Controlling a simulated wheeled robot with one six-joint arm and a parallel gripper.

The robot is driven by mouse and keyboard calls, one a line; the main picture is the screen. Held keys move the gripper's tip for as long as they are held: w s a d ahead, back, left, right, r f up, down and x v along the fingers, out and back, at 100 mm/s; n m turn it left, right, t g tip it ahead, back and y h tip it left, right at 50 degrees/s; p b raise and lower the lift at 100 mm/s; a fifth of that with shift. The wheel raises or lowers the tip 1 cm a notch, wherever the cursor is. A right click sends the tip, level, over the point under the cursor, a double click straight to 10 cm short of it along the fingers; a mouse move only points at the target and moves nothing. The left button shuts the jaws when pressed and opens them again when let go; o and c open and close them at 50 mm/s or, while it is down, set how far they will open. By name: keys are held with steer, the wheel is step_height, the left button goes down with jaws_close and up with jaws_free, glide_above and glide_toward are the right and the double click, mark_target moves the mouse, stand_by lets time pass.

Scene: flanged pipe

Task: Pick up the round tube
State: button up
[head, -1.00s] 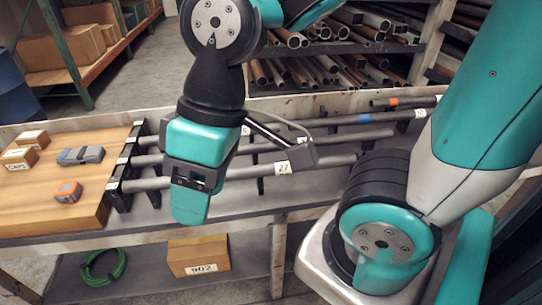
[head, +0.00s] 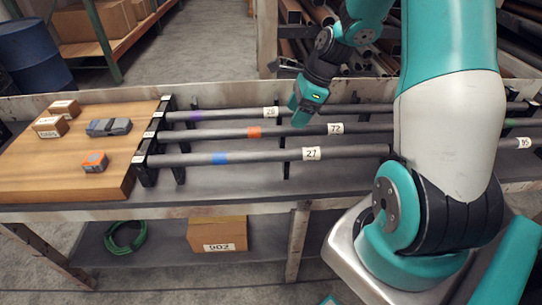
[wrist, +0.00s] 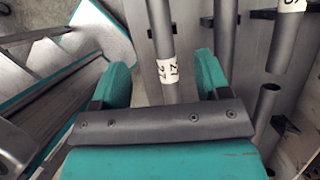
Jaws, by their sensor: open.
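Several grey tubes lie across black brackets on the bench in the head view. A back tube (head: 232,115) has a purple band and label 28. A middle tube (head: 210,134) has an orange band and label 72. A front tube (head: 260,156) has a blue band and label 27. My gripper (head: 298,122) is above the back and middle tubes, pointing down. In the wrist view it is open (wrist: 162,85), with a labelled tube (wrist: 161,35) running between its fingers in the picture. The label is partly hidden and I cannot tell whether the tube is touched.
A wooden board (head: 60,175) with small boxes (head: 48,127), a grey tool (head: 109,127) and an orange-grey tape measure (head: 94,161) is at the left. Below are a green hose (head: 125,237) and a cardboard box (head: 217,233). Racked pipes stand behind.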

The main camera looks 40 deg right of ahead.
glide_toward(273, 151)
steer(key=x, duration=0.5)
steer(key=shift+d+f, duration=0.25)
steer(key=shift+f, duration=0.1)
steer(key=shift+a+p+x, duration=0.2)
steer(key=shift+p+x, duration=0.3)
steer(key=shift+x, duration=2.25)
steer(key=shift+r, duration=0.1)
steer(key=shift+c, duration=0.4)
steer(key=shift+w, duration=0.1)
jaws_close()
